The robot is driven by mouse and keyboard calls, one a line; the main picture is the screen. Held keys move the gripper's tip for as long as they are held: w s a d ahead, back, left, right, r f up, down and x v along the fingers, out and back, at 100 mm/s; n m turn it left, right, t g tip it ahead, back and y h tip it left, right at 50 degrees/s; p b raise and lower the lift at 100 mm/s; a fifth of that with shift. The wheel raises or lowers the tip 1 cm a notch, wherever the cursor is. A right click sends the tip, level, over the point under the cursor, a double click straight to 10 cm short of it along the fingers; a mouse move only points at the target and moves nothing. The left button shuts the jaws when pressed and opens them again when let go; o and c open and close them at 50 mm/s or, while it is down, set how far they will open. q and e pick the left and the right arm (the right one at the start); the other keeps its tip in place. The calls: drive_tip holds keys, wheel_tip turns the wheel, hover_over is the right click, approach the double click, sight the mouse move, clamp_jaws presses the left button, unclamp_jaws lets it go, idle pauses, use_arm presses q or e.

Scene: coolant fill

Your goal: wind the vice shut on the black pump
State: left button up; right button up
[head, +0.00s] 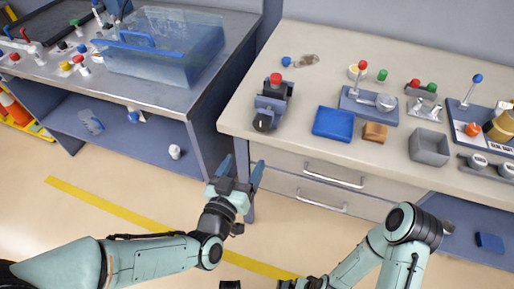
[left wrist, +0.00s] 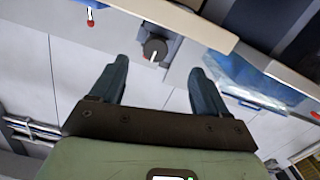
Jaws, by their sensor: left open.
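The vice (head: 270,108) is a grey-blue block near the left front corner of the right-hand bench, with a round black knob (head: 263,124) facing the bench's front edge. A dark part with a red top (head: 275,79) stands at the vice; it may be the black pump, and I cannot tell how tightly the jaws sit on it. My left gripper (head: 243,168) is open and empty, in front of and below the bench edge, apart from the vice. In the left wrist view a dark round knob (left wrist: 155,48) shows beyond and between the open fingers (left wrist: 160,68).
A blue tray (head: 333,124), a brown block (head: 375,132) and a grey box (head: 429,147) stand right of the vice. A clear blue bin (head: 160,50) is on the left bench. Drawer handles (head: 335,175) stick out below the bench top. Open floor lies in front.

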sight(260, 126)
use_arm(q)
drive_tip(key=shift+t, duration=0.4)
drive_tip(key=x, duration=0.4)
drive_tip(key=r+x, duration=0.1)
drive_tip(key=x, duration=0.7)
drive_tip(key=shift+w+d+r+b, duration=0.15)
drive_tip(key=shift+w+r+b, duration=0.1)
drive_tip(key=shift+r+b, duration=0.1)
drive_tip(key=c, duration=1)
